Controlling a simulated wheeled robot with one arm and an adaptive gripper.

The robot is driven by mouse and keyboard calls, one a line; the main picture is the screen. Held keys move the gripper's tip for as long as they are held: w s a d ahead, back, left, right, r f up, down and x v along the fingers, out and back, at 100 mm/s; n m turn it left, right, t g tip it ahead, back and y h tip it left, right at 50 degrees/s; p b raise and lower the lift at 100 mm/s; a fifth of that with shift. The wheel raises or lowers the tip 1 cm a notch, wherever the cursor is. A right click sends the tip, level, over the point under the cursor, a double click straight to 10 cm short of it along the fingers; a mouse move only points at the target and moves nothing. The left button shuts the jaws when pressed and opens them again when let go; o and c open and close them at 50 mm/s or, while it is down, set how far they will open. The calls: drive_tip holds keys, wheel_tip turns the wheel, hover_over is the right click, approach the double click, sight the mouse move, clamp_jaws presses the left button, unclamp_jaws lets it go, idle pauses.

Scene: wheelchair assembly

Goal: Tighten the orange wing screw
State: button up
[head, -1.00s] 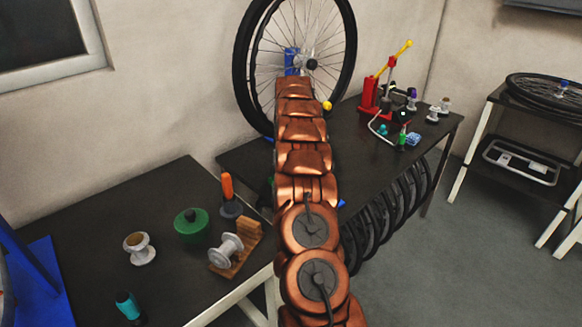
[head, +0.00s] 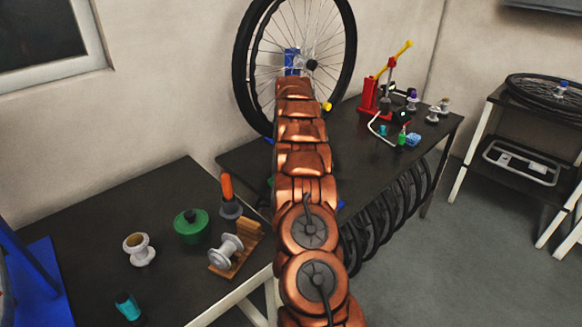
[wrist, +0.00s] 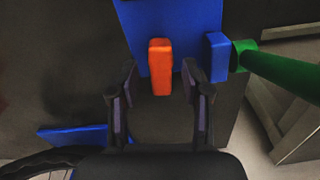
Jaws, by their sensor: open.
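The orange wing screw (wrist: 160,68) shows in the wrist view as an upright orange block in front of a blue stand (wrist: 205,12). My gripper (wrist: 161,76) is open, with one dark finger on each side of the screw. Gaps show between the screw and both fingers, and neither looks to touch it. In the head view my copper arm reaches over the back table and hides the gripper and the screw. Part of the blue stand shows there above the arm, beside the wheel.
A spoked wheel (head: 262,60) stands upright at the back table. A green bar (wrist: 280,75) runs right of the screw in the wrist view. A red tool with a yellow handle (head: 397,55) stands right of my arm. The left table (head: 85,215) holds several small parts.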

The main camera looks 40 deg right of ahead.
drive_tip(key=shift+r, duration=3.75)
